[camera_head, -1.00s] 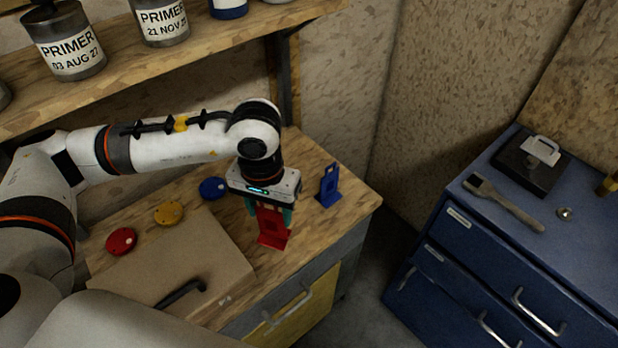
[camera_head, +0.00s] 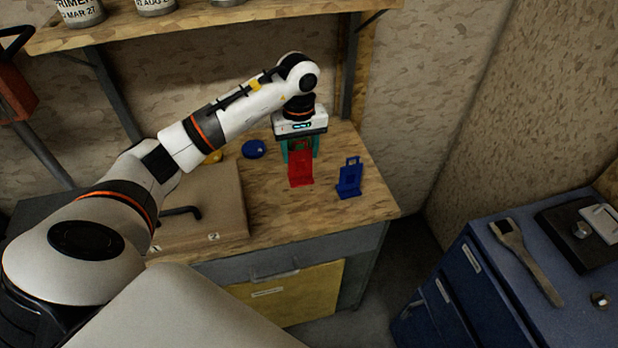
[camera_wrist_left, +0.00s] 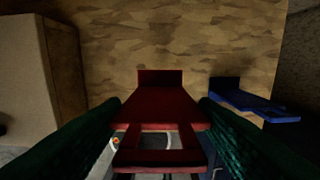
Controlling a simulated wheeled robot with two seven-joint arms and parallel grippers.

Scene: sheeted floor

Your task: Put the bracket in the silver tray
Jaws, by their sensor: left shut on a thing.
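A red bracket (camera_head: 301,172) is between the teal fingers of my left gripper (camera_head: 300,150), which is shut on it, at the right part of the wooden worktop (camera_head: 275,215). In the left wrist view the red bracket (camera_wrist_left: 168,100) fills the middle, with a finger on either side. I cannot tell whether its foot touches the wood. A blue bracket (camera_head: 350,179) stands apart, just right of it. I cannot make out a silver tray in these frames. My right gripper is not in view.
A blue disc (camera_head: 254,149) and a cardboard-coloured box or board (camera_head: 215,195) with a dark handle (camera_head: 182,212) lie to the left. A shelf with cans (camera_head: 220,27) hangs above. A blue cabinet (camera_head: 480,285) with a brush (camera_head: 525,262) stands right, across a gap.

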